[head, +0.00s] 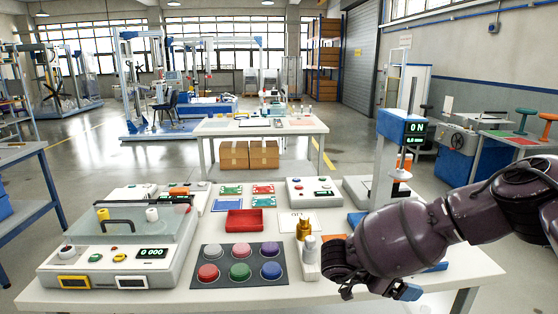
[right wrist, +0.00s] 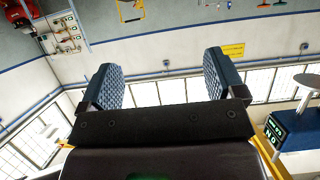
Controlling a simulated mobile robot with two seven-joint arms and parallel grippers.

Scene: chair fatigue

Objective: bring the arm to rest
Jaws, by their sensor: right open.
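My right arm reaches in from the right edge of the head view, over the right part of the white table (head: 335,302). My right gripper (head: 378,291) is at its end, near the table's front edge, just right of a small white bottle (head: 310,262). In the right wrist view its two blue padded fingers (right wrist: 162,80) stand wide apart with nothing between them. That view looks toward walls and windows. My left arm and gripper do not show.
A dark mat with coloured discs (head: 238,285), a red tray (head: 245,221) and a balance with a glass shield (head: 115,262) stand left of my gripper. A test stand with a display (head: 401,127) rises behind my arm. A gold-topped bottle (head: 303,229) is close by.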

